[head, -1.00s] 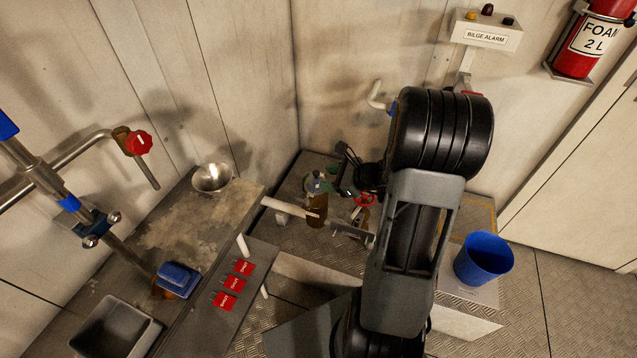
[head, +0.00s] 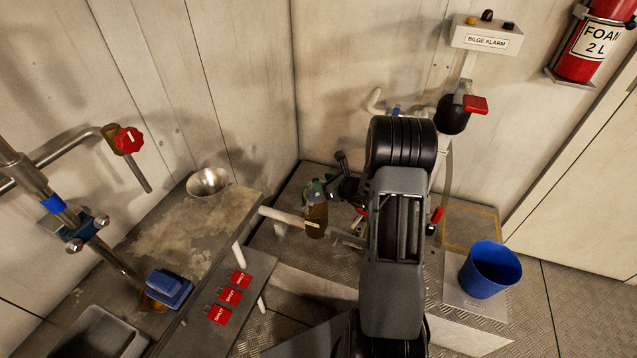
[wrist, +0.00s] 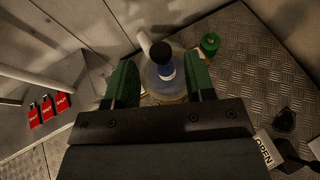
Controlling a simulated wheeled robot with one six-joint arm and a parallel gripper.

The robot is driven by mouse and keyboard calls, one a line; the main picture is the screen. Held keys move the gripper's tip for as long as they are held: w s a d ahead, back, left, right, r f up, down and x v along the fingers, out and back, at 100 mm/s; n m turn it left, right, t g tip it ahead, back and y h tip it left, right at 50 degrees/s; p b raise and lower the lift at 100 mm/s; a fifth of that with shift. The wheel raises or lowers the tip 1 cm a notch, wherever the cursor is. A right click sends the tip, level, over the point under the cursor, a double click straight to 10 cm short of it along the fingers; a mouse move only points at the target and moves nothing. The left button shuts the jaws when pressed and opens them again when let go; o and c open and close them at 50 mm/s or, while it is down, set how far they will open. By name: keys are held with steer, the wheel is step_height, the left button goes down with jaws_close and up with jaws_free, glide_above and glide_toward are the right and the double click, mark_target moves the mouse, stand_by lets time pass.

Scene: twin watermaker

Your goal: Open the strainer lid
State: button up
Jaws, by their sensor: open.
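The strainer shows in the head view as an amber bowl (head: 316,216) standing on the floor plate beside a pale pipe. Its lid (wrist: 151,82) shows in the wrist view as a clear, greyish round top with a blue and black knob (wrist: 162,60) on it. My gripper (wrist: 160,64) is open, with one green finger on each side of the lid and knob. I cannot tell whether the fingers touch the lid. In the head view my gripper (head: 326,187) is at the strainer's top, partly hidden by my arm.
Red SHUT tags (head: 229,295) lie on the bench at left. A green cap (wrist: 210,44) is close to the right finger. An OPEN tag (wrist: 265,148) is at lower right. A blue bucket (head: 487,270) stands at right. A red-handled black pump (head: 453,114) is behind my arm.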

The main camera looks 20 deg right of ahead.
steer(key=shift+x, duration=1.45)
jaws_close()
